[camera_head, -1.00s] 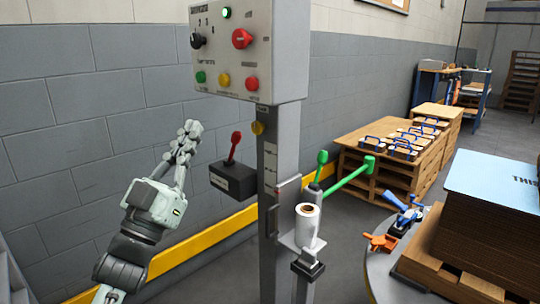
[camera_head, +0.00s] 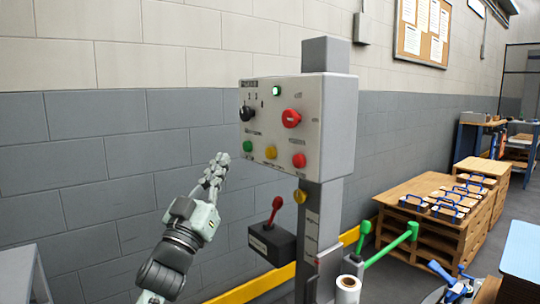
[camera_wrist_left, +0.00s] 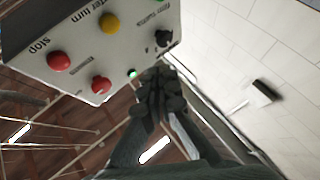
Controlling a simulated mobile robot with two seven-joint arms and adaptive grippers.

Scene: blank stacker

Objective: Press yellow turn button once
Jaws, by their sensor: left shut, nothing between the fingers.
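The yellow button (camera_head: 270,152) sits in the lower row of the grey control box, between a green button (camera_head: 247,146) and a red button (camera_head: 299,160). In the left wrist view the yellow button (camera_wrist_left: 110,23) is near the top edge, beside partly cut-off lettering ending in "turn". My left gripper (camera_head: 218,162) is shut and empty. In the head view it appears left of the box and slightly below the yellow button, apart from it. Its closed fingers (camera_wrist_left: 158,88) show in the wrist view. My right gripper is not in view.
The box also carries a red knob (camera_head: 291,118), a black knob (camera_head: 246,113) and a lit green lamp (camera_head: 276,91). Below are another yellow knob (camera_head: 300,196) on the post and a red lever (camera_head: 275,207) on a dark box. The grey block wall (camera_head: 80,150) stands behind.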

